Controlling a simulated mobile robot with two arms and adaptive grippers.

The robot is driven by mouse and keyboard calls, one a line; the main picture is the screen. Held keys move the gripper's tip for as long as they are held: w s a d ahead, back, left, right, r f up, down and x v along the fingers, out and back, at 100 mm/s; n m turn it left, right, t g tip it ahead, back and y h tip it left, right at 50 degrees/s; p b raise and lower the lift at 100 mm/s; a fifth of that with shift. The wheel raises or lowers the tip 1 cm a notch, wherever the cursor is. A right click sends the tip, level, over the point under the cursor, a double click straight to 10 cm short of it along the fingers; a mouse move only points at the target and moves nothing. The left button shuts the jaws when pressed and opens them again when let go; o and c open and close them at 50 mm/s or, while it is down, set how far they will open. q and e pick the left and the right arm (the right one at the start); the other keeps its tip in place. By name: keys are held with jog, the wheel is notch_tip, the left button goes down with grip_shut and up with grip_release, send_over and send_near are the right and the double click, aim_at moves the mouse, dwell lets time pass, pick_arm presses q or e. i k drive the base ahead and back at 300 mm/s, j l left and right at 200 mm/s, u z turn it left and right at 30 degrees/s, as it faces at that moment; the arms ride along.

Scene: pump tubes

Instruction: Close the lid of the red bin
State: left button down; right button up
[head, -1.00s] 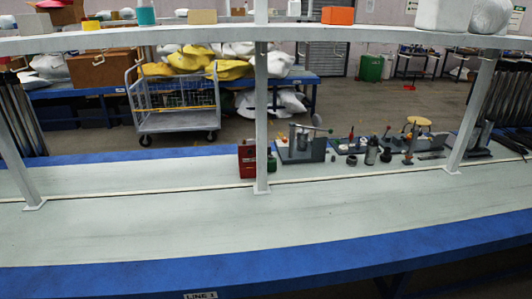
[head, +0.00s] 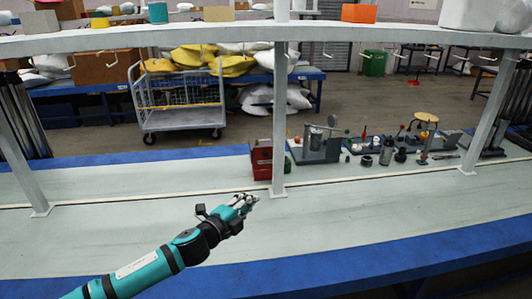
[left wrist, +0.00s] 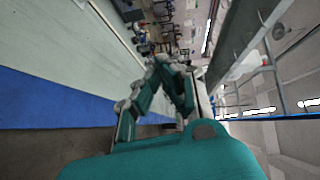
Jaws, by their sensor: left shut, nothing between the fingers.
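The red bin (head: 261,157) is a small red box at the back of the workbench in the head view, just left of the white post. It is small here, and I cannot tell how its lid stands. My left gripper (head: 250,199) is shut and empty, over the bench in front of the bin and apart from it. The gripper also shows in the left wrist view (left wrist: 172,62), its fingers converging. I cannot make out the bin in the left wrist view. My right gripper is not in view.
The white post (head: 279,110) stands directly beside the bin and holds up a shelf (head: 180,36). Tools and fixtures (head: 318,143) crowd the bench to the right. The pale bench top (head: 120,225) is clear to the left and in front.

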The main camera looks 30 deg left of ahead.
aim_at(265, 160)
jog(key=i+j, duration=1.25)
jog(key=i, duration=0.15)
